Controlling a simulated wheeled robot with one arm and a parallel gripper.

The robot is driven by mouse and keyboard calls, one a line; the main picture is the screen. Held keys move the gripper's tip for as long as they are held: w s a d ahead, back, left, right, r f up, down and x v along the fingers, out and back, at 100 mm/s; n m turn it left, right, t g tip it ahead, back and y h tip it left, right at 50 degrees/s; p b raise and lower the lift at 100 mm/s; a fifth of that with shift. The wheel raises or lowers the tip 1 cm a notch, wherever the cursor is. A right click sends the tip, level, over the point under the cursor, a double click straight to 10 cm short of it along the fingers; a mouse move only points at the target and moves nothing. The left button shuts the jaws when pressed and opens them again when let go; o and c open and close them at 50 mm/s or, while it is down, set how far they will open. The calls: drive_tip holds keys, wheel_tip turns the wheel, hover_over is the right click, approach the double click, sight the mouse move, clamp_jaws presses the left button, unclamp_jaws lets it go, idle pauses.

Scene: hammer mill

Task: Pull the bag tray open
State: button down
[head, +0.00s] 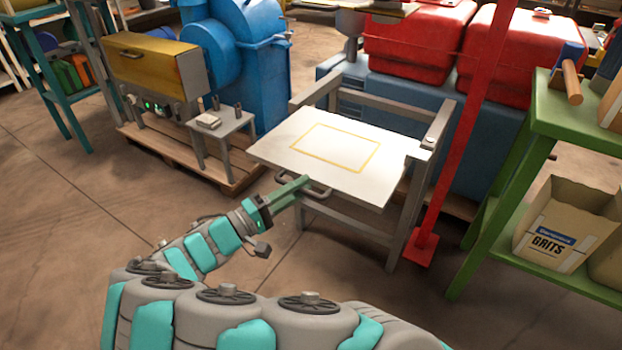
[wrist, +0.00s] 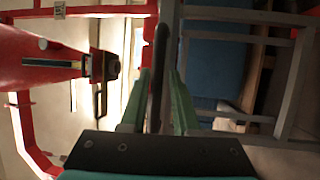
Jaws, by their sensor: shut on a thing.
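The bag tray (head: 290,152) is a flat white panel with a yellow rectangle marked on it, set in a grey frame (head: 392,225). It sticks out of the front of the frame, towards me. A dark bar handle (head: 318,192) is on its front edge. My gripper (head: 305,184) reaches the handle from the left and is shut on it. In the wrist view, the green fingers (wrist: 158,105) stand on both sides of the dark handle bar (wrist: 158,75).
A red post (head: 462,140) stands just right of the frame. A green shelf (head: 575,125) with a box of grits (head: 550,235) is at the right. A small grey table (head: 225,130) and a blue machine (head: 240,60) stand at the left. The floor at front left is clear.

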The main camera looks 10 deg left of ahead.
drive_tip(key=shift+s+a+r, duration=0.25)
drive_tip(key=shift+s+r, duration=0.3)
drive_tip(key=shift+r, duration=0.05)
drive_tip(key=c, duration=1)
unclamp_jaws()
drive_tip(key=shift+o, duration=0.8)
drive_tip(key=shift+f, duration=0.2)
drive_tip(key=shift+f, duration=0.15)
